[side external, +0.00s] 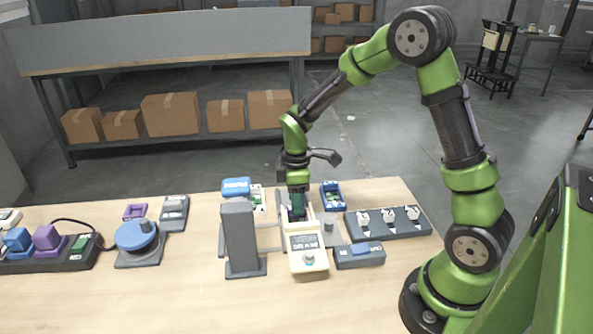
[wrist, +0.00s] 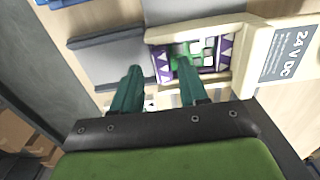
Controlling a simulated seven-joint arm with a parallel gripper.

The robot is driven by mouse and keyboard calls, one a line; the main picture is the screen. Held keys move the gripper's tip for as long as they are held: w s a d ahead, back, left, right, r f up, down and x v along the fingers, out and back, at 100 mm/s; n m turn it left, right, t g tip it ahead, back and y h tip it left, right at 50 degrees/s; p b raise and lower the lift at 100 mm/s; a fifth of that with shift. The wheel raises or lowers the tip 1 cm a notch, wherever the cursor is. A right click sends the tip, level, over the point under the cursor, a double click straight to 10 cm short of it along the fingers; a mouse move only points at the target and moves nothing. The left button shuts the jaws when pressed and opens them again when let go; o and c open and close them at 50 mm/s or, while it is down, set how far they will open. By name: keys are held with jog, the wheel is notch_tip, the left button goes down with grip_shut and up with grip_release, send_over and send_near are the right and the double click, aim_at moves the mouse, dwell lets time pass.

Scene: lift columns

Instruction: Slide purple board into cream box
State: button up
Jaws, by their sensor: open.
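The cream box (side external: 308,262) stands in the middle of the table in the side view. Its body with a "24 V DC" label (wrist: 287,55) is at the right in the wrist view. The purple board (wrist: 223,52), with a toothed purple-and-white edge and green and white parts, lies against the cream walls; I cannot tell how deep it sits. My gripper (side external: 297,212) points down over the back of the box. In the wrist view its two teal fingers (wrist: 159,68) are apart, the right one overlapping the board's near left part. In the side view my gripper hides the board.
A grey upright block (side external: 240,240) stands left of the box. A blue-grey unit (side external: 359,255) and a dark strip with several white knobs (side external: 388,221) are to the right. The front table is clear.

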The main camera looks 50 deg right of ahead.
jog(key=shift+r, duration=2.55)
jog(key=shift+s+f+m, duration=0.1)
jog(key=shift+f+m, duration=0.05)
jog(key=shift+m, duration=0.55)
jog(key=s+a+r+m+t+y, duration=0.1)
jog(key=s+a+r+m+t, duration=0.2)
jog(key=s+r+m, duration=0.2)
jog(key=s+a+r+m+t+y, duration=0.1)
jog(key=s+a+r+m+t, duration=0.3)
jog(key=s+r, duration=0.6)
jog(key=m, duration=0.2)
jog(key=shift+a+r+m, duration=0.15)
jog(key=shift+m, duration=0.15)
